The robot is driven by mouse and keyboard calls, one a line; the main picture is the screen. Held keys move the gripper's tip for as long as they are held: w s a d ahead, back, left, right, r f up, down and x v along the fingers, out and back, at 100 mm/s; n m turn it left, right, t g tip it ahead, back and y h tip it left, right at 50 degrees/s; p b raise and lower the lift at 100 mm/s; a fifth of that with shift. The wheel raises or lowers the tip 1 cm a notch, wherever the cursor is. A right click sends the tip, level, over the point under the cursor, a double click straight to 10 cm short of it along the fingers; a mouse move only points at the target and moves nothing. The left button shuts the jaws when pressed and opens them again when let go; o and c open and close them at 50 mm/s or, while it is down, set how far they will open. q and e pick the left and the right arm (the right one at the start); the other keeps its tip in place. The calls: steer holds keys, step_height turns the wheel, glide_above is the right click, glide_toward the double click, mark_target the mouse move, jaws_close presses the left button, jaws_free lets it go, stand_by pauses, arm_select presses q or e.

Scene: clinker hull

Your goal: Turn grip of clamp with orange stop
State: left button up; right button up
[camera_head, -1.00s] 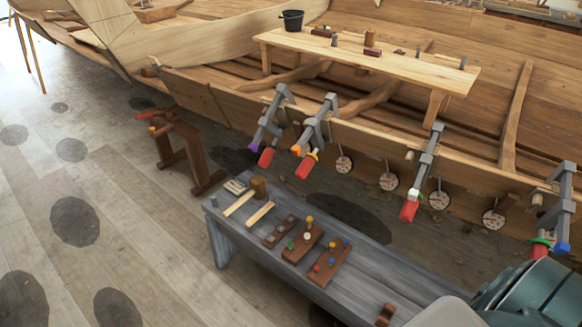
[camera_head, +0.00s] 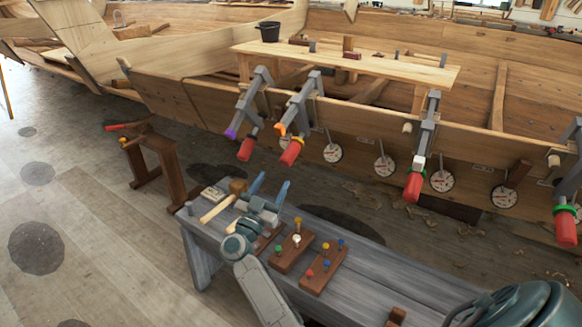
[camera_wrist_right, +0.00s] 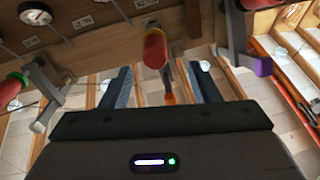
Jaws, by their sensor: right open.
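The clamp with the orange stop (camera_head: 280,128) hangs on the hull plank, second from the left in the head view. Its red grip (camera_head: 291,152) points down toward the front. My right gripper (camera_head: 271,180) is open, with its blue fingers raised below and a little left of that grip, apart from it. In the right wrist view the red grip (camera_wrist_right: 154,48) shows beyond and between the two open fingers (camera_wrist_right: 160,75), with the orange stop (camera_wrist_right: 169,97) lower down. My left gripper is in neither view.
The clamp with the purple stop (camera_head: 231,134) hangs close on the left. Two more red-gripped clamps (camera_head: 413,186) (camera_head: 566,226) hang to the right. Round dials (camera_head: 332,153) line the hull. Below my gripper stands a grey bench (camera_head: 375,265) with pegged wooden blocks (camera_head: 322,268).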

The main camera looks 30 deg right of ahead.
mark_target(291, 153)
steer(key=shift+m+g, duration=0.4)
steer(key=shift+g, duration=0.2)
steer(key=x, duration=0.7)
steer(key=r+x, duration=0.1)
steer(key=x, duration=0.2)
steer(key=shift+s+d+r+p, duration=0.1)
steer(key=shift+s+p, duration=0.15)
steer(key=shift+p, duration=0.15)
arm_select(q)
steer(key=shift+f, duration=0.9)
arm_select(e)
steer(key=shift+w+d+r, duration=0.1)
steer(key=shift+w+d, duration=0.1)
steer(key=shift+d, duration=0.2)
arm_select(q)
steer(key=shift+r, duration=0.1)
arm_select(e)
steer(key=c, duration=1)
